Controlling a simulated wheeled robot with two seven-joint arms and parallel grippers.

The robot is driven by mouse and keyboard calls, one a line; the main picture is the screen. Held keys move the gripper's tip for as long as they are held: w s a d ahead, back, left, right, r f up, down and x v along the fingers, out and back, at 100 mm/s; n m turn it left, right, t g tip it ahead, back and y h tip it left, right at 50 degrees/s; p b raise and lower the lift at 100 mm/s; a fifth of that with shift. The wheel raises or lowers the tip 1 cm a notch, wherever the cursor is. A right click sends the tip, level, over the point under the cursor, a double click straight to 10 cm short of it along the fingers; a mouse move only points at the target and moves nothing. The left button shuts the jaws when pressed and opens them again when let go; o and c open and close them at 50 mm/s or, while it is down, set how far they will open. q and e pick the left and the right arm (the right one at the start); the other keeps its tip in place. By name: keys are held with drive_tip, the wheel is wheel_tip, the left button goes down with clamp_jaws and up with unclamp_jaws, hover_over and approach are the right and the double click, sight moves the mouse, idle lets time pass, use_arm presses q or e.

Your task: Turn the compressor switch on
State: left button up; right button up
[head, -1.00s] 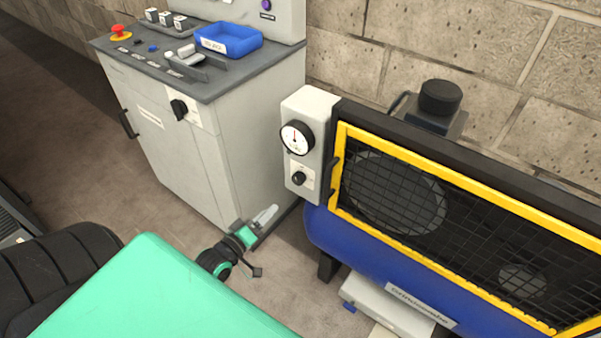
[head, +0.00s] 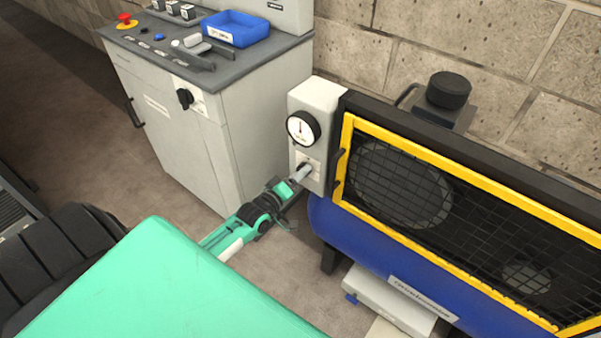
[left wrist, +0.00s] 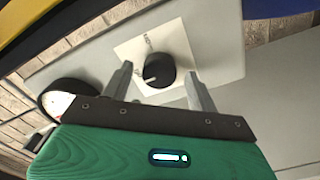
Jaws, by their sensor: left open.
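The compressor switch is a round black knob (left wrist: 158,68) on a white square plate, seen in the left wrist view. A pale mark on the knob points to the lower left, towards small lettering too blurred to read surely. My left gripper (head: 299,178) is open in front of the switch plate, on the grey control box (head: 318,97) of the compressor. In the left wrist view its two fingers stand on either side of the knob with gaps. In the head view the fingertips partly hide the knob. My right gripper is not in view.
A pressure gauge (head: 303,128) sits just above the switch. The compressor's yellow-framed mesh guard (head: 440,167) and blue tank (head: 360,248) lie to the right. A grey cabinet (head: 190,135) with a blue tray (head: 235,28) stands to the left. Open floor lies between.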

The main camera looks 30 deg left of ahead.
use_arm(q)
drive_tip(key=shift+w, duration=0.65)
drive_tip(key=shift+c, duration=0.5)
drive_tip(key=c, duration=0.9)
drive_tip(key=shift+m+p, duration=2.65)
drive_tip(key=shift+m, duration=6.35)
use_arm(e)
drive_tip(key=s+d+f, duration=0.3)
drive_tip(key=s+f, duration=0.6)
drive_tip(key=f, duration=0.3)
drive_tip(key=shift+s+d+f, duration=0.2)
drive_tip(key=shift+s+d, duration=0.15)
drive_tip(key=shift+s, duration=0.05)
